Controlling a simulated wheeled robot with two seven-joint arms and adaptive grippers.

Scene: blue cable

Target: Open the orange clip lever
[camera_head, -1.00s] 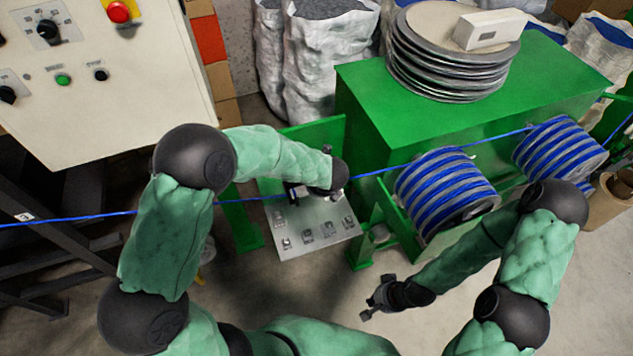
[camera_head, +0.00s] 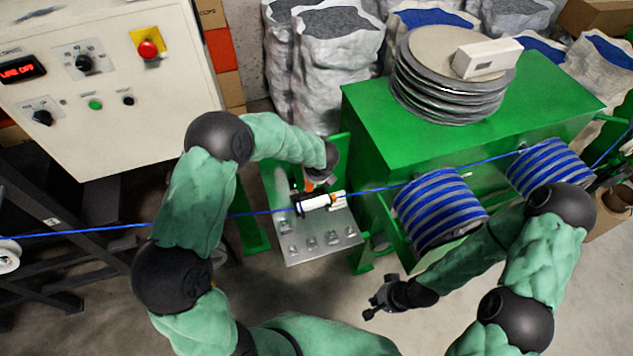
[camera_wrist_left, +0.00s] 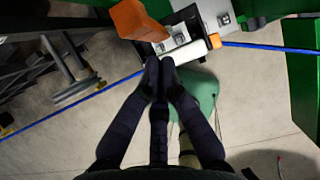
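In the left wrist view, the orange clip lever (camera_wrist_left: 137,20) is a block at the left end of the white cylinder (camera_wrist_left: 185,52). In the head view, the lever (camera_head: 309,186) shows just below my left wrist, above the white cylinder (camera_head: 314,203). The blue cable (camera_head: 400,186) runs in line with the cylinder. My left gripper (camera_wrist_left: 160,62) has its fingertips together beside the lever and cylinder, with nothing seen between them; contact cannot be told. In the head view that gripper is mostly hidden by its wrist. My right gripper (camera_head: 376,299) is open and empty, low and away from the clip.
A metal plate (camera_head: 325,245) with several small fittings lies below the cylinder. A green machine (camera_head: 372,140) with blue-striped spools (camera_head: 440,208) stands to the right. A white control cabinet (camera_head: 130,130) stands at the left. The floor near my right gripper is clear.

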